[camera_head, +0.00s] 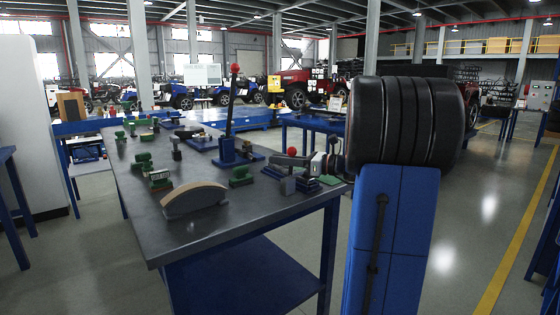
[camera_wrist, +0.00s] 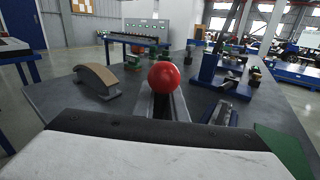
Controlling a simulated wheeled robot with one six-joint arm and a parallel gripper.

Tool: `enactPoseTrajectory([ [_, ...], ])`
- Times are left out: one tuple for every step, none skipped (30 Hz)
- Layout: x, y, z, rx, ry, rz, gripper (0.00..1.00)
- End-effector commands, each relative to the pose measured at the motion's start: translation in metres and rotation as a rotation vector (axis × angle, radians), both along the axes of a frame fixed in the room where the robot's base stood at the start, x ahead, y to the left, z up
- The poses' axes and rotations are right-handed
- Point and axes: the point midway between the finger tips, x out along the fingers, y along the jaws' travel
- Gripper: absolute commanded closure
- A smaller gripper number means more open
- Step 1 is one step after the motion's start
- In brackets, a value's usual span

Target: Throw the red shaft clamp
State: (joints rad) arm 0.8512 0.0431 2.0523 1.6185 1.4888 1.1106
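A lever with a red ball knob (camera_head: 292,151) is low at the right end of the grey bench, directly by my gripper (camera_head: 280,160). In the wrist view the red ball (camera_wrist: 163,77) is centred straight ahead of my gripper (camera_wrist: 164,103). Pale metal parts flank a dark strip below the ball; I cannot tell whether the fingers touch or hold the knob. A second, upright lever with a red ball (camera_head: 235,68) rises from a blue base (camera_head: 228,152) farther back. The frames do not show which lever is the red shaft clamp.
A tan-topped curved block (camera_head: 194,199) sits at the bench's (camera_head: 250,205) front. Several green and grey fixtures (camera_head: 159,178) stand along its left and back. A green pad (camera_wrist: 283,148) is at the lower right in the wrist view. Bare bench top lies between the fixtures.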

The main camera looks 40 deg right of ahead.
Motion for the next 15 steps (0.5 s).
enactPoseTrajectory([
  [0.0000,-0.0001,-0.0001,0.000,0.000,0.000,1.00],
  [0.0000,-0.0001,-0.0001,0.000,0.000,0.000,1.00],
  [0.0000,-0.0001,0.0000,0.000,0.000,0.000,1.00],
  [0.0000,0.0000,0.0000,-0.001,0.000,0.000,1.00],
  [-0.0001,0.0001,-0.0001,-0.004,0.000,0.000,1.00],
  [0.0000,0.0004,-0.0001,-0.007,0.000,0.000,1.00],
  [-0.0001,0.0006,-0.0001,-0.011,0.000,-0.001,1.00],
  [0.0000,0.0009,-0.0002,-0.017,0.000,0.000,1.00],
  [-0.0001,0.0015,-0.0003,-0.028,0.000,0.000,1.00],
  [-0.0001,0.0018,-0.0006,-0.037,-0.001,-0.001,1.00],
  [0.0000,0.0024,-0.0007,-0.048,-0.001,0.000,1.00],
  [0.0000,0.0033,-0.0008,-0.064,-0.002,-0.001,1.00],
  [0.0000,0.0041,-0.0010,-0.079,-0.002,0.000,1.00],
  [-0.0002,0.0052,-0.0012,-0.095,-0.003,0.001,1.00],
  [-0.0003,0.0066,-0.0016,-0.120,-0.004,0.000,1.00],
])
